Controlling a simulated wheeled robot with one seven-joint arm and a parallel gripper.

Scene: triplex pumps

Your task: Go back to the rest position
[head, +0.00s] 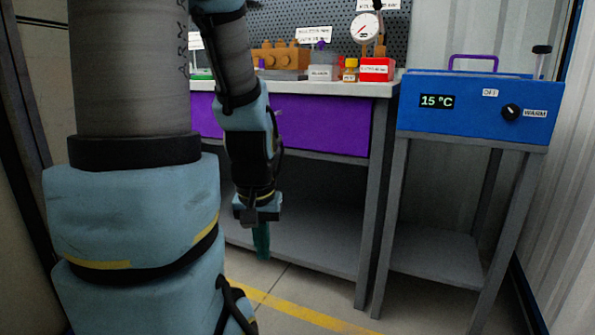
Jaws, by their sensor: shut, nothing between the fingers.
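My gripper (261,240) hangs pointing down in front of the workbench, below its purple drawer front. Its teal fingers are together with nothing between them. My arm comes down from the top of the head view, in front of the bench's left part. The gripper is apart from the bench and the floor, as far as this view shows. The large grey and light blue arm links at the left are mine and hide the bench's left end.
The workbench (388,90) holds an orange pump block (280,56), a grey bin (320,73), a small yellow bottle (350,70), a red box (376,70) and a gauge (365,28). A blue warmer (470,105) reading 15 °C stands right on a grey stand (435,258). Floor between is clear.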

